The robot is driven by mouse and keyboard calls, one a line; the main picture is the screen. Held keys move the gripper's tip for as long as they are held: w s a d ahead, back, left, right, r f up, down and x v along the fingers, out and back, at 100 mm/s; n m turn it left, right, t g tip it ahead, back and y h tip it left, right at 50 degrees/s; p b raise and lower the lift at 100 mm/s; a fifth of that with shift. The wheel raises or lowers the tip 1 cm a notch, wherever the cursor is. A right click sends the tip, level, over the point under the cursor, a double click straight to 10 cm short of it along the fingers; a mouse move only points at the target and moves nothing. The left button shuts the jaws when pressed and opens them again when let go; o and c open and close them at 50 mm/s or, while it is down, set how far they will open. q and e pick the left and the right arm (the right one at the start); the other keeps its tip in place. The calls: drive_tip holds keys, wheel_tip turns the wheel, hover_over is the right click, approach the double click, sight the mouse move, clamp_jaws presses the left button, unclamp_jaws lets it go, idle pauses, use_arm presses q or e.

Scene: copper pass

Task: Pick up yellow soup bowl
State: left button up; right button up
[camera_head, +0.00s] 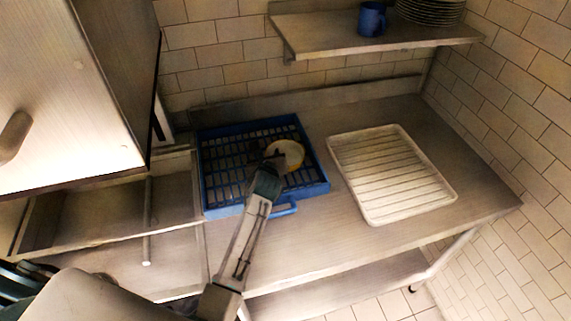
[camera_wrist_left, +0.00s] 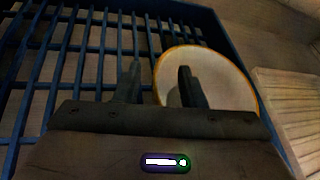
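The yellow soup bowl (camera_head: 291,152) has a pale inside and a yellow rim. It sits in the blue crate (camera_head: 318,188), toward its right side. My left gripper (camera_head: 274,161) is over the crate at the bowl's left side. In the left wrist view, the bowl (camera_wrist_left: 222,82) lies to the right, and the fingers of my left gripper (camera_wrist_left: 160,85) are apart. The bowl's left rim shows between the fingers, and the right finger overlaps the bowl's inside. I cannot tell whether either finger touches it. My right gripper is not in view.
A white ribbed drying tray (camera_head: 390,170) lies on the steel counter (camera_head: 315,253) right of the crate. A shelf (camera_head: 350,42) above holds a blue mug (camera_head: 372,19) and a stack of plates (camera_head: 430,10). A large metal appliance (camera_head: 70,90) stands at the left.

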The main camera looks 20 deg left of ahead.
use_arm(q)
drive_tip(key=shift+r, duration=0.1)
clamp_jaws()
